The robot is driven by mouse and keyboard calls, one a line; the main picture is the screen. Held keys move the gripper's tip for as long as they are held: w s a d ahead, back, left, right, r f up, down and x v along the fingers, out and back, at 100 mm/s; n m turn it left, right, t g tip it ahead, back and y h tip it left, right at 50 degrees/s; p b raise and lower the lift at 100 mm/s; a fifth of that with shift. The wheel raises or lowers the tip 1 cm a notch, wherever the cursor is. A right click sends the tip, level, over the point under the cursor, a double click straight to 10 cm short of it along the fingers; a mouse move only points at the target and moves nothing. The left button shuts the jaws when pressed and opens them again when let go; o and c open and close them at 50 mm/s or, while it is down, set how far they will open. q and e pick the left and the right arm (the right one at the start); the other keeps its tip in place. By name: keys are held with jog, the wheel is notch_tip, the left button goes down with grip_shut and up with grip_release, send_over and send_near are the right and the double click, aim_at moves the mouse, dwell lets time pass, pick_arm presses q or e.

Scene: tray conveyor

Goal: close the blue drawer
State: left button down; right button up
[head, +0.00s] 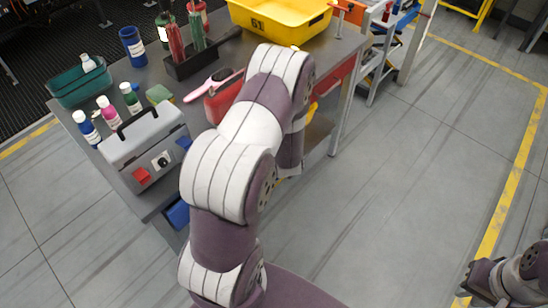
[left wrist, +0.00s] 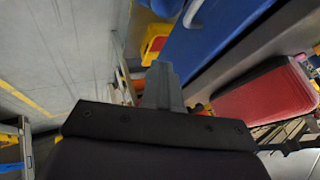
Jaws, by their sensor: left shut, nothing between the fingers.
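The blue drawer (head: 178,213) shows as a small blue patch under the front left corner of the grey workbench, mostly hidden by my left arm. In the left wrist view, a broad blue panel (left wrist: 215,38) with a grey handle lies just beyond my left gripper (left wrist: 165,84). That gripper is shut and empty, its fingers close to the blue panel; contact cannot be told. In the head view the left gripper is hidden behind its own arm. My right gripper (head: 468,284) is at the lower right, away from the bench; its jaw gap is unclear.
A red drawer (head: 335,76) shows farther right under the workbench (head: 230,60). On top are a grey toolbox (head: 146,146), several bottles, a green bin (head: 78,88) and a yellow crate (head: 280,20).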

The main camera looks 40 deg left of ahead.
pick_arm(q)
jog(key=w+d+f+m+b, duration=0.1)
jog(key=w+d+f+b, duration=0.2)
jog(key=f, duration=0.4)
jog(key=w+d+f+b, duration=0.1)
jog(key=d+f+b, duration=0.2)
jog(key=f+b, duration=0.35)
jog(key=w+d+f+t+y+b, duration=0.2)
jog(key=w+f+y+b, duration=0.4)
jog(key=w, duration=0.3)
jog(key=s+a+r+g+y, duration=0.2)
jog(key=s+r+g+y, duration=0.45)
jog(key=r, duration=0.35)
jog(key=w+a, duration=0.2)
jog(key=a, duration=1.2)
jog(key=shift+p, duration=0.3)
jog(key=shift+w+t, duration=0.1)
jog(key=shift+t, duration=0.15)
